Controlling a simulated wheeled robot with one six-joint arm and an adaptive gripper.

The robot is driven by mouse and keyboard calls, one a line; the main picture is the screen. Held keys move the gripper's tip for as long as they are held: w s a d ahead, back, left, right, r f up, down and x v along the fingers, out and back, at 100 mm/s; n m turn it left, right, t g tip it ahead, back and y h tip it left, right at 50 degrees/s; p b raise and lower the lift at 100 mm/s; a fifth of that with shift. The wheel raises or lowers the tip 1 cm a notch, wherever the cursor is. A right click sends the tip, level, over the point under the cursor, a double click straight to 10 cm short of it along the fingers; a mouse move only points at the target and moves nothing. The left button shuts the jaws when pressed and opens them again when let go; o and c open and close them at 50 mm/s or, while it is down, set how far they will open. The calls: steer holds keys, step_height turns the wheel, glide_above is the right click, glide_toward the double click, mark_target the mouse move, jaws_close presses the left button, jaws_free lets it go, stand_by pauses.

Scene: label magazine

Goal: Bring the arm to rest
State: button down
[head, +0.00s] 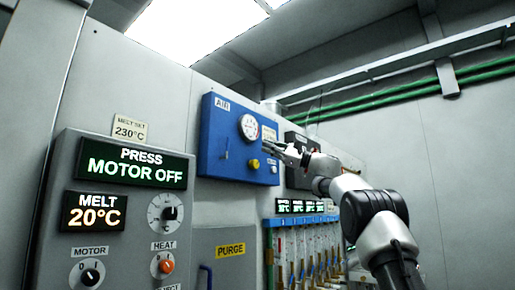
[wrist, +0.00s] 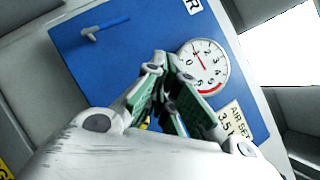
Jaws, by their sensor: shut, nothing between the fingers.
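My arm (head: 378,212) reaches up from the lower right in the head view. My gripper (head: 270,147) is at its end, in front of the right part of the blue AIR panel (head: 211,150). In the wrist view my gripper (wrist: 160,62) has its fingertips together, with nothing between them. The fingers overlap the left edge of the pressure gauge (wrist: 205,66) in that picture. I cannot tell whether they touch the panel. The gauge (head: 249,127) also shows in the head view.
A grey control box (head: 120,215) with "PRESS MOTOR OFF" and "MELT 20°C" displays stands at the left. A yellow knob (head: 253,164) sits low on the blue panel. Several tubes with blue tops (head: 300,220) stand below my gripper. Green pipes (head: 420,97) cross the wall.

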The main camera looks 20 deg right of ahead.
steer(key=shift+s+d, duration=0.2)
steer(key=shift+d, duration=0.25)
stand_by(0.3)
